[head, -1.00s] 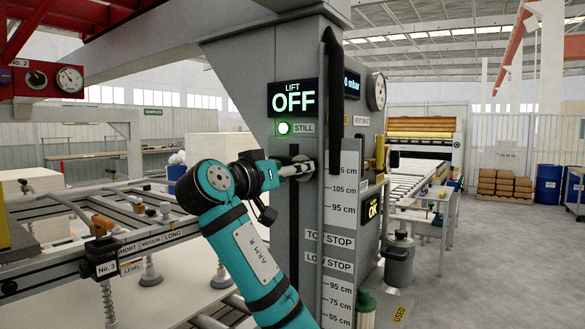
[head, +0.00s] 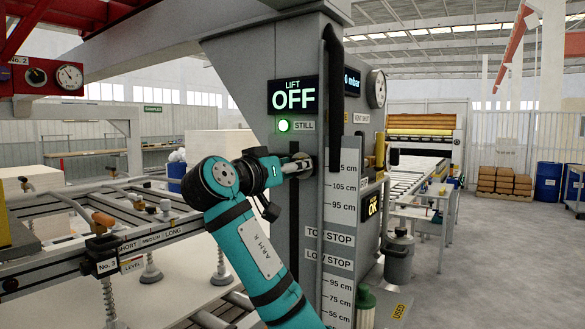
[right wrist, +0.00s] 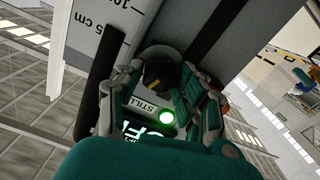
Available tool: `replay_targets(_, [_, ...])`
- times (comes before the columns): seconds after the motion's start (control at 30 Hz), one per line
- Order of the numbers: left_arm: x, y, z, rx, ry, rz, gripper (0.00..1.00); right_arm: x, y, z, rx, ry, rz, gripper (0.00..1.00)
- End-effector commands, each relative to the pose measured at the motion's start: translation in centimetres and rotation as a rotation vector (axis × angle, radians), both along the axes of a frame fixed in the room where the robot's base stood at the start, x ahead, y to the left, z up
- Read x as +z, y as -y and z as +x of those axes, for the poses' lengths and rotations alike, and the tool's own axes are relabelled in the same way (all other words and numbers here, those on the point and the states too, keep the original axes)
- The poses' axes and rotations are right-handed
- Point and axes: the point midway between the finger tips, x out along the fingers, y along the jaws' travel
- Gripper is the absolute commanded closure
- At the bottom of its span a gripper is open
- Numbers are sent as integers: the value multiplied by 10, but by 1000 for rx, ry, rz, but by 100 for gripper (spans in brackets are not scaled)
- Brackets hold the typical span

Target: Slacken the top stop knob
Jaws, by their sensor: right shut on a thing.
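My teal right arm reaches up from the bottom middle of the head view to the front of the grey column. My right gripper (head: 296,168) is at a dark slot there, above the TOP STOP label (head: 329,237) and the LOW STOP label (head: 328,261). In the right wrist view my right gripper (right wrist: 155,88) has its fingers on either side of a dark round knob (right wrist: 162,68) with a small yellow mark, and is shut on it. In the head view the fingers mostly hide this knob. My left gripper is out of view.
The LIFT display (head: 292,97) reads OFF, with a green lamp (head: 284,126) lit beside STILL. A black vertical pipe (head: 334,90) runs close to the right of the gripper. A rail frame (head: 150,239) with suction cups stands at left.

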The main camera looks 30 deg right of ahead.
Motion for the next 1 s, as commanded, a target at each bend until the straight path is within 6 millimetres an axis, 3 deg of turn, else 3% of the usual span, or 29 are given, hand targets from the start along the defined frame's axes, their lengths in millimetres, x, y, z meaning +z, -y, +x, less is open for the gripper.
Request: replay_targets(1.0, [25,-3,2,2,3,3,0,1,-1,1,2,-538,-223,95])
